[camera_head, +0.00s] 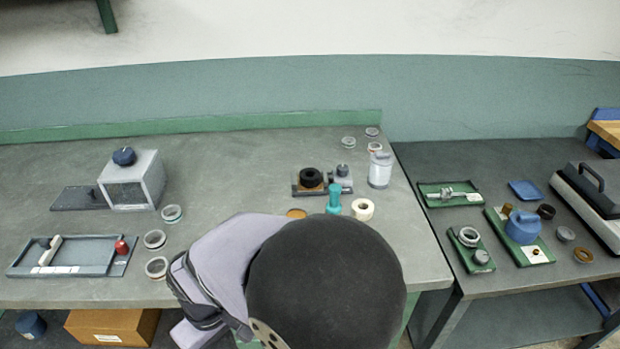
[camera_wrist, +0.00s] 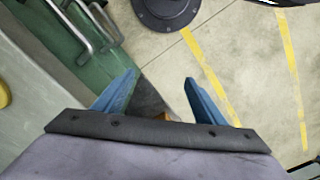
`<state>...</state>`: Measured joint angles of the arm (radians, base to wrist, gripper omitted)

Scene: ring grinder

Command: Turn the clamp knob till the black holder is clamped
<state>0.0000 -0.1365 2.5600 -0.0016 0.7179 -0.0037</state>
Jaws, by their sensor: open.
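A small fixture (camera_head: 322,190) stands on the grey bench, right of its middle, in the head view. A black round holder (camera_head: 311,178) sits at its left on a brownish part. A grey knob (camera_head: 343,170) stands at its right; it looks like the clamp knob. The picture is too small to tell whether the holder is clamped. My gripper (camera_wrist: 160,82) is open and empty in the wrist view, its two blue fingers apart over the floor. It is away from the fixture. In the head view my arm hides the bench front, and the fingers do not show.
A teal cylinder (camera_head: 334,200), a cream roll (camera_head: 362,209) and a white canister (camera_head: 380,170) stand close to the fixture. A grey box with a blue knob (camera_head: 124,156) and a tray (camera_head: 65,257) are at left. The bench middle is clear.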

